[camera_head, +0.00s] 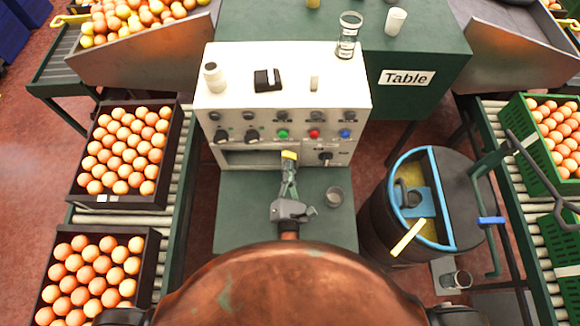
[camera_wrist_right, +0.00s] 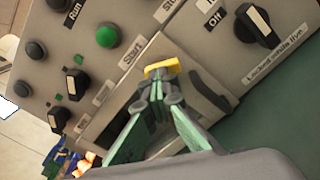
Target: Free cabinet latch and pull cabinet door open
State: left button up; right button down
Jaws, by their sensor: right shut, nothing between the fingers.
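The cream control cabinet (camera_head: 210,100) stands on the green table, its front covered with knobs and coloured buttons. A dark recess (camera_head: 235,158) runs along the lower front. A black rotary knob (camera_head: 325,156) sits right of it; in the wrist view this knob (camera_wrist_right: 252,22) has an "Off" label. My left gripper is out of view.
A small metal cup (camera_head: 334,196) stands on the green surface right of my right gripper. A dark drum (camera_head: 375,215) with a blue rim stands at the right. A white cylinder and a black block rest on the cabinet top.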

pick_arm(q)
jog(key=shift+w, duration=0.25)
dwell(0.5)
pick_arm(e)
jog(key=c, duration=2.7)
grip_release()
jog(key=o, duration=1.4)
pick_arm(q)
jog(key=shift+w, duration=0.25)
pick_arm(e)
jog(key=s, duration=0.7)
jog(key=shift+s, duration=0.25)
